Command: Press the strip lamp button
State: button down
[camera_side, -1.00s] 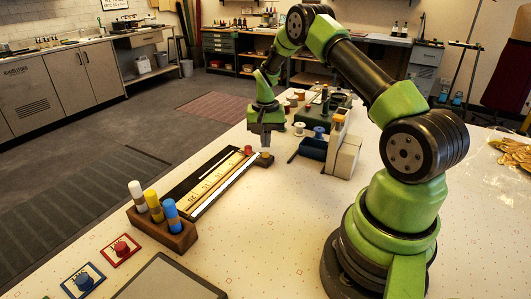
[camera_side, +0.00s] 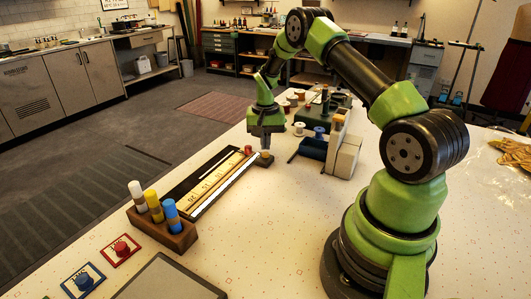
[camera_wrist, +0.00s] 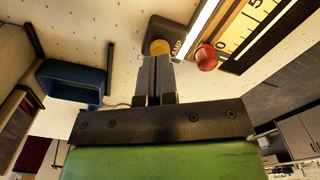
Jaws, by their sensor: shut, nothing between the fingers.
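The strip lamp button is a round yellow cap (camera_wrist: 159,47) on a small dark box (camera_wrist: 175,38) lettered "LAMP" in the wrist view. In the side view the box (camera_side: 264,161) sits at the far end of a long bright white strip (camera_side: 226,186). My gripper (camera_side: 265,150) points down over the button, its fingers together and holding nothing. In the wrist view the closed fingertips (camera_wrist: 154,58) come right up beside the yellow cap and overlap its lower edge. I cannot tell whether they touch it.
A red knob (camera_wrist: 207,57) stands close to the right, by a yellow ruler board (camera_wrist: 252,30). A dark blue bin (camera_side: 313,148) and spools are to the right.

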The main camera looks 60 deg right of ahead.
jog(key=shift+f, duration=0.95)
jog(key=shift+r, duration=3.8)
jog(key=s+a+r+n+t, duration=0.2)
jog(key=a+r, duration=0.5)
jog(key=r, duration=0.2)
jog(key=s+a+r+n+t, duration=0.2)
jog(key=a+r, duration=0.5)
jog(key=r, duration=0.1)
jog(key=s+a+r+n+t+y, duration=0.1)
jog(key=s+a+n, duration=0.1)
jog(key=s+a, duration=0.3)
jog(key=s+a+r+n+t+y, duration=0.1)
jog(key=s+a, duration=0.3)
jog(key=s, duration=0.6)
jog(key=shift+a+r+n+t, duration=0.4)
jog(key=shift+r+n+t, duration=0.15)
jog(key=shift+r, duration=0.25)
